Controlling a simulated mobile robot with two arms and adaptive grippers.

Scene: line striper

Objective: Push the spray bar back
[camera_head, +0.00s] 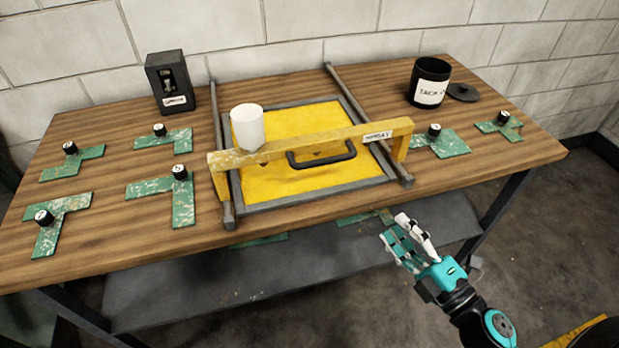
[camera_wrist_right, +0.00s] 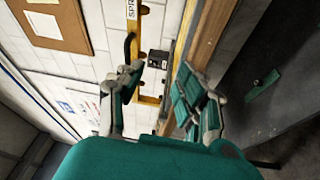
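The yellow spray bar (camera_head: 300,145) spans the yellow panel (camera_head: 285,180) between two grey rails, close to their front ends. It carries a SPRAY label (camera_head: 377,136) near its right end, a white cup (camera_head: 247,127) toward its left, and a black handle (camera_head: 322,158) on its front. My right gripper (camera_head: 395,230) is in front of the table's edge, below and right of the handle, apart from the bar, with nothing between its fingers. In the right wrist view its fingers (camera_wrist_right: 160,98) are spread, with part of the yellow bar (camera_wrist_right: 143,52) beyond them. My left gripper is not in view.
A black device (camera_head: 170,82) stands at the back left. A black TACK can (camera_head: 429,83) and its lid (camera_head: 463,91) are at the back right. Several green stencils (camera_head: 60,220) with black knobs lie on both sides. A grey shelf (camera_head: 180,285) is below the tabletop.

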